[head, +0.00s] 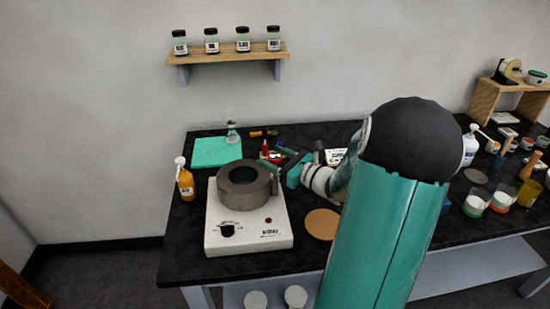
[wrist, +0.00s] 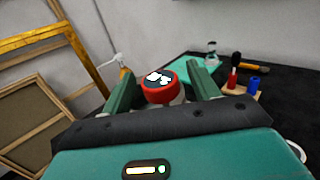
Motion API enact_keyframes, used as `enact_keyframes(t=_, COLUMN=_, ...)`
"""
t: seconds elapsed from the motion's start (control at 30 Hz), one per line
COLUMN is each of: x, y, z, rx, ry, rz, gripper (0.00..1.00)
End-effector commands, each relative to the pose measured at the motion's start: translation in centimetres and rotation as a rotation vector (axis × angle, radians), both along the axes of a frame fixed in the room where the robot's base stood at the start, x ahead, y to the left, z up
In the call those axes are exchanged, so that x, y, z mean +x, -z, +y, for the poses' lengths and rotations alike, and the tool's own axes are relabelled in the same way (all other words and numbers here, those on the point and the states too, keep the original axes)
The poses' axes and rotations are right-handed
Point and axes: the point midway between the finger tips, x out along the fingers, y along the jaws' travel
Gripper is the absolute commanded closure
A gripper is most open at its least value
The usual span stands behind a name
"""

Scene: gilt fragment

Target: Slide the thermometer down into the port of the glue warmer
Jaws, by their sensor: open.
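The thermometer (wrist: 160,84) shows in the wrist view as a round red-rimmed dial with a dark and white face. It also shows in the head view (head: 275,156), behind the glue warmer's ring. My gripper (wrist: 163,85) is open, one green finger on each side of the dial, with the dial apparently apart from both. In the head view my gripper (head: 281,163) is partly hidden by its own body. The thermometer's stem is hidden. The glue warmer (head: 248,229) is a white box with a knob and a thick grey ring (head: 244,197) on top. I cannot make out its port.
An orange pump bottle (head: 186,184) stands left of the warmer. A green mat (head: 216,152) lies behind it, with a small glass bottle (head: 232,132). A wooden holder (wrist: 232,91) carries red and blue tools. A cork disc (head: 322,224) lies right of the warmer.

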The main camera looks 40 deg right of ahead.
Motion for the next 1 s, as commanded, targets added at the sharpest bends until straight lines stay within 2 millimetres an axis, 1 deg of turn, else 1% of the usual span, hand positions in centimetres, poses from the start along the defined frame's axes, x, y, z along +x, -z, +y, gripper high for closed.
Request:
enact_keyframes(t=0.13, x=-0.8, y=0.0, z=-0.2, rx=-0.001, ry=0.001, rz=0.002, gripper=0.40)
enact_keyframes(t=0.27, x=-2.9, y=0.1, z=-0.6, rx=0.000, ry=0.004, rz=0.002, gripper=0.40)
enact_keyframes(t=0.6, x=-10.2, y=0.3, z=-2.0, rx=0.001, ry=0.004, rz=0.001, gripper=0.40)
enact_keyframes(t=0.7, x=-11.8, y=0.3, z=-2.3, rx=0.000, ry=0.003, rz=0.000, gripper=0.40)
enact_keyframes(t=0.83, x=-13.1, y=0.3, z=-2.5, rx=0.000, ry=0.001, rz=0.000, gripper=0.40)
enact_keyframes(t=1.0, x=-13.6, y=0.3, z=-2.6, rx=0.000, ry=0.000, rz=0.000, gripper=0.40)
